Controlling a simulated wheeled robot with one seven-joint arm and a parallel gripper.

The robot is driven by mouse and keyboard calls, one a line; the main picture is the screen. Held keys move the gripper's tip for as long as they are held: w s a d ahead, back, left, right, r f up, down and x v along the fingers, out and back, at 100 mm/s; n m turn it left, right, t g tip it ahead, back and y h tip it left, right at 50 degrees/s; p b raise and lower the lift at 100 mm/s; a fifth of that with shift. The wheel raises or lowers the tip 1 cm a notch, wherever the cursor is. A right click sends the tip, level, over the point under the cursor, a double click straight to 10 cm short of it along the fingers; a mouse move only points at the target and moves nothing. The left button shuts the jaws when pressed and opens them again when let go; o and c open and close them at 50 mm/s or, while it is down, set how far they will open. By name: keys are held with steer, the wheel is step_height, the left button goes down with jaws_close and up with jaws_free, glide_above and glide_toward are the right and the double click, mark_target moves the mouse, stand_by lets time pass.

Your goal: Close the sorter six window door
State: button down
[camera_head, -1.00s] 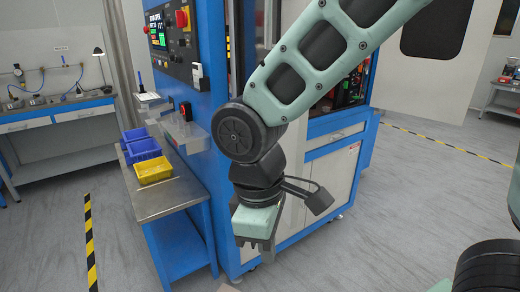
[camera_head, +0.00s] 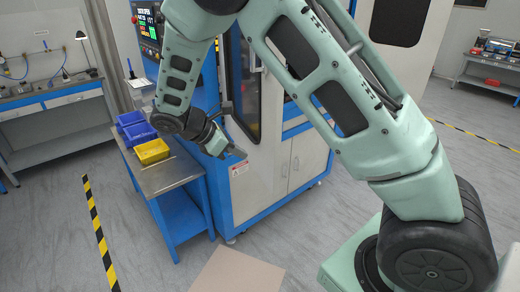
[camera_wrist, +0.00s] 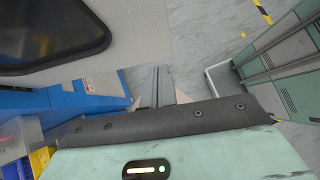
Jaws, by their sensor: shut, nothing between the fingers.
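The blue and white sorter (camera_head: 220,205) stands in the middle of the head view. A pale door with a tall dark window (camera_head: 245,95) and a dark handle is on its front. A second pale panel with a dark window (camera_head: 402,18) stands out at the right, beyond my arm. My gripper (camera_head: 240,153) is shut and empty, pointing right near the lower edge of the first door; I cannot tell whether it touches. In the wrist view, a pale windowed panel (camera_wrist: 140,30) fills the upper left, close to the fingers (camera_wrist: 160,85). My arm hides much of the opening.
A metal-topped side table (camera_head: 170,177) with blue bins (camera_head: 138,133) and a yellow bin (camera_head: 151,151) stands left of the sorter. A workbench (camera_head: 55,100) is at the far left. Open floor lies in front, with a tan patch (camera_head: 237,272) and striped tape (camera_head: 100,235).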

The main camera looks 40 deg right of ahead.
mark_target(270, 159)
steer(key=d+p, duration=0.1)
steer(key=d, duration=0.1)
steer(key=s+d+f+p, duration=0.1)
steer(key=d, duration=0.1)
steer(key=d+f+p, duration=0.1)
steer(key=d, duration=0.1)
steer(key=shift+s+f, duration=0.2)
steer(key=shift+f, duration=0.05)
steer(key=shift+d+f, duration=0.2)
steer(key=shift+d, duration=0.2)
steer(key=shift+d, duration=0.15)
